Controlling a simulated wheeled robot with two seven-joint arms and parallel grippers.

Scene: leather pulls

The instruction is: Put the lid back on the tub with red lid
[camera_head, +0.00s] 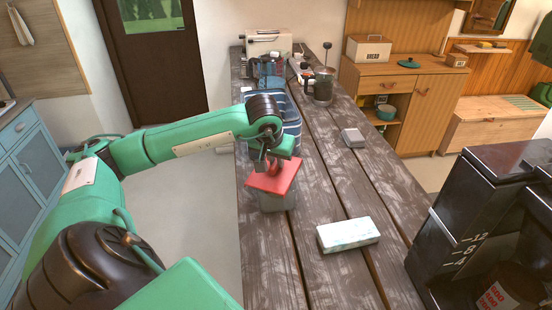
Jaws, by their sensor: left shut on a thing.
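The red lid (260,182) is at the left edge of the wooden table. My left gripper (272,165) is above it, shut on its raised red middle part. The lid is directly over a grey tub (276,203), whose lower walls show under the lid. The lid looks a little turned against the tub. I cannot tell whether it rests on the rim or hangs just above. The tub's opening is hidden by the lid. My right gripper is not in view.
A pale marbled block (348,235) lies right of the tub on the wooden table (325,185). A small grey box (353,138) lies farther back. A blue striped thing (291,115), a glass press (321,88) and a toaster (268,42) stand behind. A black machine (485,220) fills the right.

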